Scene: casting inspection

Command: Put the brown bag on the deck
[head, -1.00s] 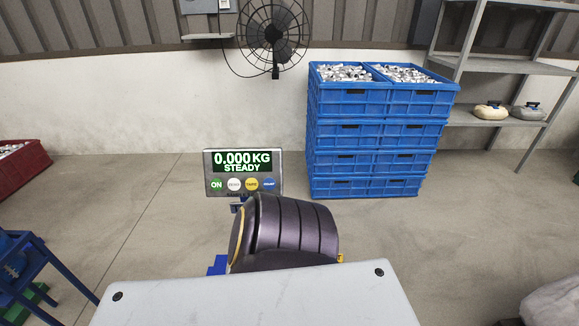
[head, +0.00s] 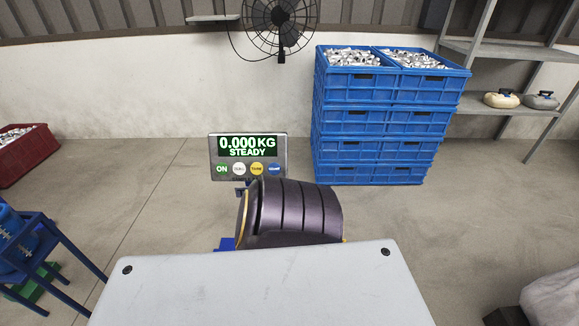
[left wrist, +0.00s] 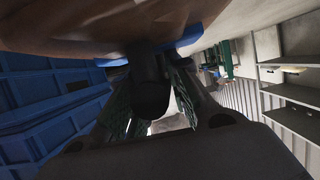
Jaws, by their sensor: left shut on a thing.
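In the left wrist view a large brown rounded surface, the brown bag (left wrist: 110,28), fills the top, with blue edging. My left gripper (left wrist: 153,82) is shut on a dark part at the bag's edge; the grip itself is partly hidden. The head view shows neither the bag nor either gripper. A pale grey plate (head: 262,295) with dark bolts at its far corners fills the bottom of the head view; I cannot tell for certain whether it is the deck. Beyond it stands a scale display (head: 248,157) reading 0.000 KG, STEADY.
A dark ribbed rounded object (head: 292,212) stands between plate and display. Stacked blue crates (head: 385,120) of metal parts stand behind to the right, beside a grey shelf (head: 510,52). A blue stand (head: 62,262) is at left. Open floor lies between.

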